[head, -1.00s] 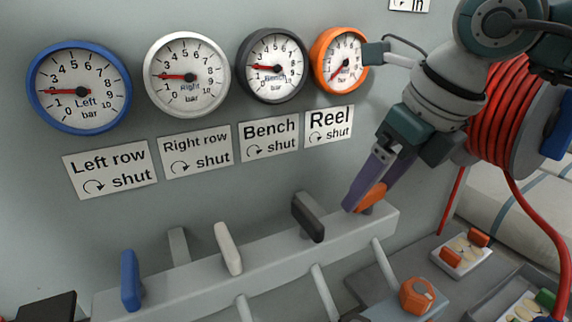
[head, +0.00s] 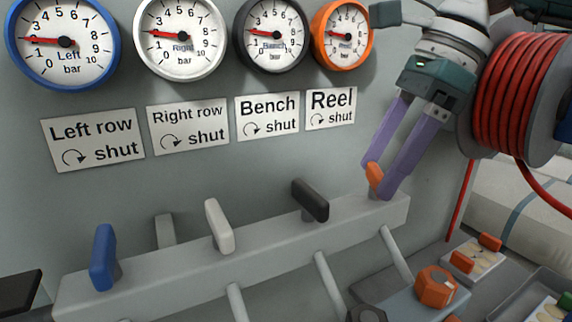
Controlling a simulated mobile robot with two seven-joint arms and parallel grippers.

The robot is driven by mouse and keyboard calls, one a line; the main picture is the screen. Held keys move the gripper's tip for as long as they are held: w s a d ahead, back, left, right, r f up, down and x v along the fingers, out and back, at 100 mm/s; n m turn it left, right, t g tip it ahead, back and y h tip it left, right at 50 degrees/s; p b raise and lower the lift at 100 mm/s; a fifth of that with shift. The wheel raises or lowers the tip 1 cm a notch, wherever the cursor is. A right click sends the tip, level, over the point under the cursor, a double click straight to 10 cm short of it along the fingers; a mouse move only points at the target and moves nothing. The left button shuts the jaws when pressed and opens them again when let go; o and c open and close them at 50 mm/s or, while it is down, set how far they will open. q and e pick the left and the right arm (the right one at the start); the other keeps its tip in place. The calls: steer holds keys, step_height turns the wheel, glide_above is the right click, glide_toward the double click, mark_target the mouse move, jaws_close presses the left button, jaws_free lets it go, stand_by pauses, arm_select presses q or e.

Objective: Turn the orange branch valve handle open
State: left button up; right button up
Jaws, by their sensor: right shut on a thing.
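The orange branch valve handle (head: 375,177) stands at the right end of the grey manifold rail (head: 290,238), below the Reel label (head: 331,109). It now lies roughly across the rail, as the other handles do. My right gripper (head: 378,181) reaches down from the upper right and is shut on the handle, a purple finger on each side; the fingers hide part of it. The orange-rimmed Reel gauge (head: 341,34) has its needle pointing left. My left gripper is not in view.
Black (head: 310,200), white (head: 219,226) and blue (head: 103,257) handles stand along the rail to the left. A red hose reel (head: 510,100) is close to the right of my right gripper. An orange knob (head: 436,287) is below the rail's right end.

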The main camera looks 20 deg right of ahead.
steer(key=n+g+b, duration=0.1)
steer(key=n+g, duration=0.1)
steer(key=n, duration=0.3)
steer(key=shift+w+n, duration=0.15)
steer(key=shift+n, duration=0.15)
stand_by(0.4)
steer(key=o, duration=1.2)
steer(key=shift+o, duration=0.2)
steer(key=v, duration=1)
steer(key=shift+d, duration=0.15)
